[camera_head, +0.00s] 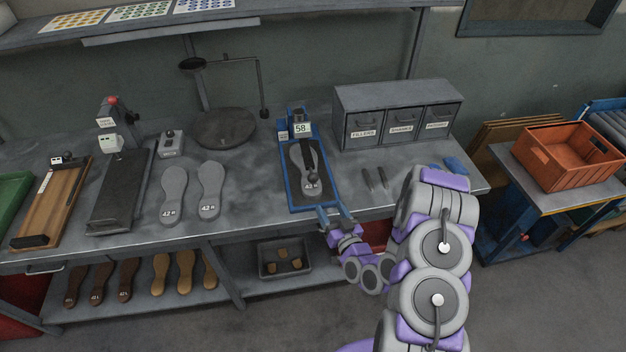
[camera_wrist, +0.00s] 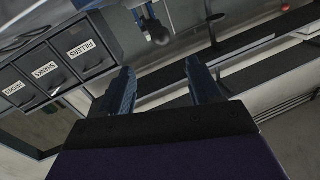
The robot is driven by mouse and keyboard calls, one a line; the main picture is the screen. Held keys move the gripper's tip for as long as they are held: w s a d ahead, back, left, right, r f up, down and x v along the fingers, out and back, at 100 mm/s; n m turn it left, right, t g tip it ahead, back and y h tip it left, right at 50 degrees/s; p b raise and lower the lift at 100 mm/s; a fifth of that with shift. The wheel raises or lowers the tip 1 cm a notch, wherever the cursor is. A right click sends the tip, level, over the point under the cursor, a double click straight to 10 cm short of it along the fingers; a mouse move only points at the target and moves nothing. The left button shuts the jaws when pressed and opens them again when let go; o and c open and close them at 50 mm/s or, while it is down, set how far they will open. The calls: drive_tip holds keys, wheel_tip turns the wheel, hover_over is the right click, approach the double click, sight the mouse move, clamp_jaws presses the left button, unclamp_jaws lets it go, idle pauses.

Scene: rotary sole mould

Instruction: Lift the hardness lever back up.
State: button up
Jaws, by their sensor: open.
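The hardness tester (camera_head: 291,190) is a blue-framed stand on the bench with a display reading 58. Its dark lever (camera_head: 308,160) points down toward the front, with its round knob (camera_head: 312,176) low over a grey sole (camera_head: 296,156) marked 42. My gripper (camera_head: 334,212) is at the bench's front edge, in front of the tester and slightly right, apart from the lever. In the wrist view my gripper (camera_wrist: 158,78) has its two blue fingers spread with nothing between them. A dark round knob, probably the lever's, shows beyond them (camera_wrist: 160,36).
A drawer cabinet (camera_head: 385,95) labelled fillers, shanks and another word stands right of the tester. Two dark slim pieces (camera_head: 375,178) lie before it. Two loose grey soles (camera_head: 174,190) and a round plate stand (camera_head: 226,128) are to the left. An orange crate (camera_head: 580,172) sits at right.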

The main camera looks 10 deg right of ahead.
sight(315, 182)
drive_tip(key=w+a+b, duration=0.1)
drive_tip(key=w, duration=0.4)
drive_tip(key=w+a+b, duration=0.1)
drive_tip(key=w+b, duration=0.1)
drive_tip(key=w, duration=0.2)
drive_tip(key=w+a+b, duration=0.1)
drive_tip(key=w+b, duration=0.1)
drive_tip(key=w, duration=0.3)
drive_tip(key=shift+w, duration=0.3)
drive_tip(key=shift+c, duration=0.4)
clamp_jaws()
